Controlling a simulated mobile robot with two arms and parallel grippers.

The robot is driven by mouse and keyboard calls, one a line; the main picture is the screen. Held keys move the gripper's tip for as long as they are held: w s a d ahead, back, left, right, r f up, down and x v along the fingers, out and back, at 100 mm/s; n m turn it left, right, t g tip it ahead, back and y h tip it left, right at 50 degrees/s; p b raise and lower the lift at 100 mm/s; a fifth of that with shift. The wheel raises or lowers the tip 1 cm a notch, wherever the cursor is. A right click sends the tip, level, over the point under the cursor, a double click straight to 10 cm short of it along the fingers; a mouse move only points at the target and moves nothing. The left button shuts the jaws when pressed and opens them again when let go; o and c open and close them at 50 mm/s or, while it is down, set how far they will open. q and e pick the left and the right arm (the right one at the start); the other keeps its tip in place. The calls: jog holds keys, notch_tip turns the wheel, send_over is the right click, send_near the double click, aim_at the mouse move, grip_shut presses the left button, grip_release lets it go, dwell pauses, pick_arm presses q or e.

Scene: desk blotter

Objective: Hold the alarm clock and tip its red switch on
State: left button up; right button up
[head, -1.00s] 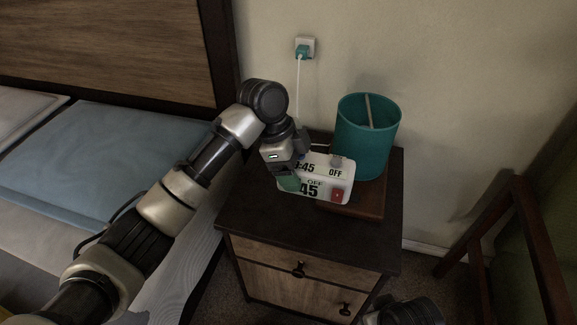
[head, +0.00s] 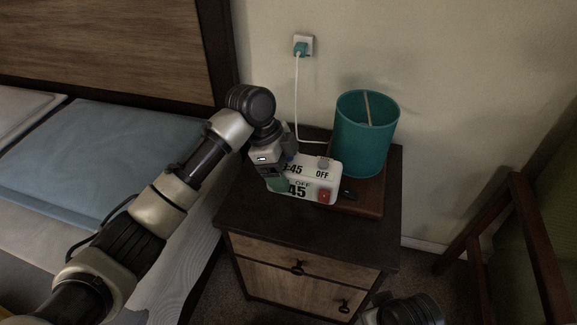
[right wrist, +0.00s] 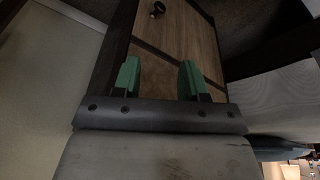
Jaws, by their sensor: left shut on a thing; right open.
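The white alarm clock (head: 310,173) with black "45" and "OFF" lettering is at the nightstand's top in the head view. Its red switch (head: 325,197) shows at the lower right of its front, and a grey knob sits on its top edge. My left gripper (head: 279,177) is shut on the clock's left end and covers part of its face. Whether the clock touches the nightstand is hard to tell. My right gripper (right wrist: 160,80) is open and empty in the right wrist view, facing the nightstand's wooden front. In the head view only part of my right arm shows at the bottom.
The dark nightstand (head: 252,217) has a wooden board (head: 369,199) carrying a teal lamp (head: 364,135) just behind and right of the clock. A white cord runs to a wall plug (head: 301,48). The bed (head: 110,150) is at left, a wooden frame (head: 540,245) at right.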

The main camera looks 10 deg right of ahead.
pick_arm(q)
jog(key=shift+w+a+f, duration=0.4)
jog(key=shift+a+f, duration=0.4)
jog(key=shift+w+a+f, duration=0.2)
jog(key=shift+a+f, duration=0.25)
jog(key=shift+w+a+f+b, duration=0.25)
jog(key=shift+w+a+f, duration=0.15)
jog(key=shift+a+f, duration=0.35)
jog(key=shift+w+a+f+b, duration=0.25)
jog(key=shift+w+a+f, duration=0.1)
jog(key=shift+a+f, duration=0.35)
jog(key=shift+w+a+f+b, duration=0.25)
jog(key=shift+a+f, duration=0.3)
jog(key=shift+f, duration=0.05)
jog(key=shift+w+a+f+b, duration=0.3)
jog(key=shift+a+f, duration=0.2)
jog(key=shift+f, duration=0.1)
jog(key=shift+w+a+f+b, duration=0.2)
jog(key=shift+w+a+f, duration=0.05)
jog(key=shift+a+f, duration=0.35)
pick_arm(e)
jog(key=shift+s+r, duration=0.55)
jog(key=shift+r, duration=0.05)
jog(key=shift+d, duration=0.1)
jog(key=shift+c, duration=0.3)
